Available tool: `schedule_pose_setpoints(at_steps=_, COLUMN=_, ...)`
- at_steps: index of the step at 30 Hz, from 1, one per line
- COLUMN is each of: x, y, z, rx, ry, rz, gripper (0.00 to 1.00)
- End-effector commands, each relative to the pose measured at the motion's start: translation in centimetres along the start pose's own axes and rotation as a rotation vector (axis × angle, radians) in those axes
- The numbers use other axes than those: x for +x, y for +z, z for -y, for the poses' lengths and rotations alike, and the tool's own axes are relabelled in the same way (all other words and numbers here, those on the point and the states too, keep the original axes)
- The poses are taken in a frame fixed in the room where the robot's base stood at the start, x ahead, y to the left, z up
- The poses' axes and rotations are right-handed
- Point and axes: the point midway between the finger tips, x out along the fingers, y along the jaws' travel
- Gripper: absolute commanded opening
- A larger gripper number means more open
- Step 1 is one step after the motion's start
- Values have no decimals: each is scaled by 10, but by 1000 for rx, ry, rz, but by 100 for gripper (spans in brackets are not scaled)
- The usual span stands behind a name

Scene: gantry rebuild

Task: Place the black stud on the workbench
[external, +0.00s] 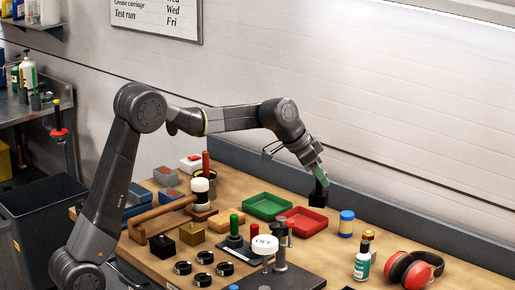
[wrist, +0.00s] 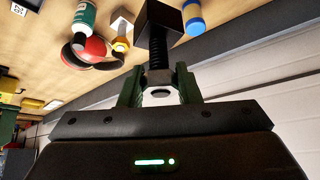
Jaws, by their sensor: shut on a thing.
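My gripper (external: 320,174) is at the back of the workbench (external: 455,268), right of the green and red trays, pointing down. Its green fingers are shut on the black stud (external: 318,198). In the wrist view, the stud's threaded shank (wrist: 158,58) runs up from between the fingers (wrist: 158,88) to a square black block (wrist: 163,20). The block is at the stud's far end, toward the bench. Whether the block touches the bench top or hangs just above it, I cannot tell.
Left of the stud are a green tray (external: 267,198) and a red tray (external: 307,211). A blue cylinder (external: 346,225) stands close on its right, with a bottle (external: 362,262) and red ear muffs (external: 416,268) beyond. A grey back rail (external: 400,220) runs behind.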

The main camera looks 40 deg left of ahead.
Motion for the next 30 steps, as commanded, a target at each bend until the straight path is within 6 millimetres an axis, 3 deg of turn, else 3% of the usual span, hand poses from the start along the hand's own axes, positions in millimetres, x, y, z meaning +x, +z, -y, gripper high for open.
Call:
schedule_pose_setpoints(at_steps=6, x=36, y=23, z=0, rx=0, ry=0, rz=-2, gripper=0)
schedule_pose_setpoints(at_steps=13, x=51, y=32, z=0, rx=0, ry=0, rz=-1, gripper=0)
schedule_pose_setpoints(at_steps=21, x=88, y=56, z=0, rx=0, ry=-1, rz=-1, gripper=0)
schedule_pose_setpoints(at_steps=30, x=111, y=71, z=0, rx=-1, ry=0, rz=-1, gripper=0)
